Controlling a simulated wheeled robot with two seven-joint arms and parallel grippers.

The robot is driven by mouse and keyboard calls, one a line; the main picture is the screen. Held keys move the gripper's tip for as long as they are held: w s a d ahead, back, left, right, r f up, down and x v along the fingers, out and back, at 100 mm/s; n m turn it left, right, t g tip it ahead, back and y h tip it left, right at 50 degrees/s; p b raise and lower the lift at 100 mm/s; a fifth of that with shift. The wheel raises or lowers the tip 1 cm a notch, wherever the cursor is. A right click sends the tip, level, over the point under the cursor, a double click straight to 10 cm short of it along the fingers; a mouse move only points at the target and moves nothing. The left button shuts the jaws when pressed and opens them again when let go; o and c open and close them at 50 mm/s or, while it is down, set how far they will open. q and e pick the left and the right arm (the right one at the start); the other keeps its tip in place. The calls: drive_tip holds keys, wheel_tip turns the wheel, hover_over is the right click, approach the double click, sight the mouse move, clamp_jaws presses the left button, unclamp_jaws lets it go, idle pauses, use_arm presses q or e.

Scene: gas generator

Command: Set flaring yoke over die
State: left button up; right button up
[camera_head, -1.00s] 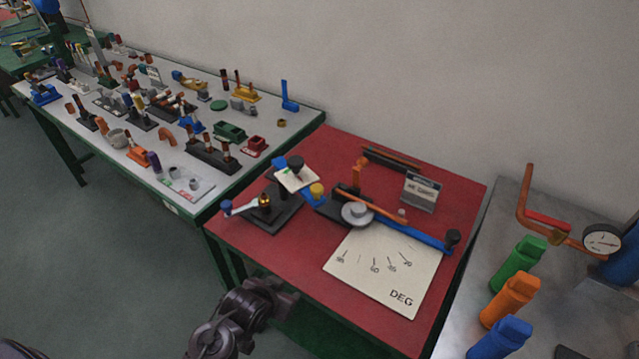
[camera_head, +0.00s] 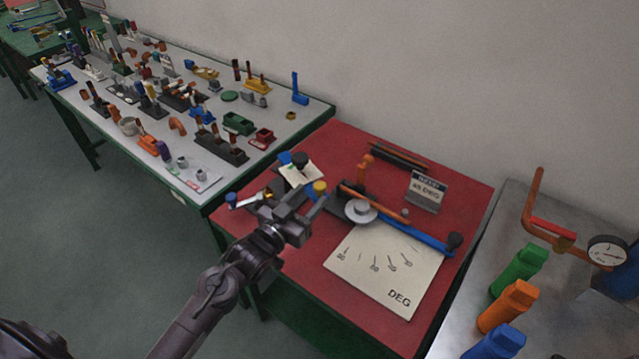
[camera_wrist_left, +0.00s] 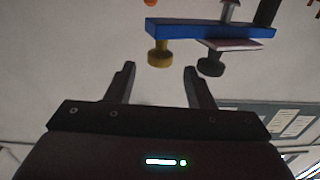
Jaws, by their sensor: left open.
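The die looks to be the blue bar (camera_head: 311,192) with a yellow knob (camera_head: 320,187) and a black knob (camera_head: 300,160). It also shows in the left wrist view (camera_wrist_left: 205,30), with the yellow knob (camera_wrist_left: 158,54) ahead of the finger gap. The flaring yoke seems to be the metal piece with a brass tip (camera_head: 267,194) and blue-ended handle, left of the die; my gripper and arm partly hide it. My left gripper (camera_head: 305,200) is open and empty between yoke and die, fingertips apart from the knob. My right gripper is out of view.
A tube bender (camera_head: 362,211) with a blue lever (camera_head: 420,239) sits right of the die on the red table (camera_head: 305,270). A degree card (camera_head: 385,275) lies in front. An angle sign (camera_head: 426,189) stands behind. A crowded white table is to the left.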

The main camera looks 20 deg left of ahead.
sight(316, 191)
use_arm(q)
drive_tip(key=p+x, duration=0.1)
drive_tip(key=x, duration=0.4)
drive_tip(key=shift+w+d+f, duration=0.1)
clamp_jaws()
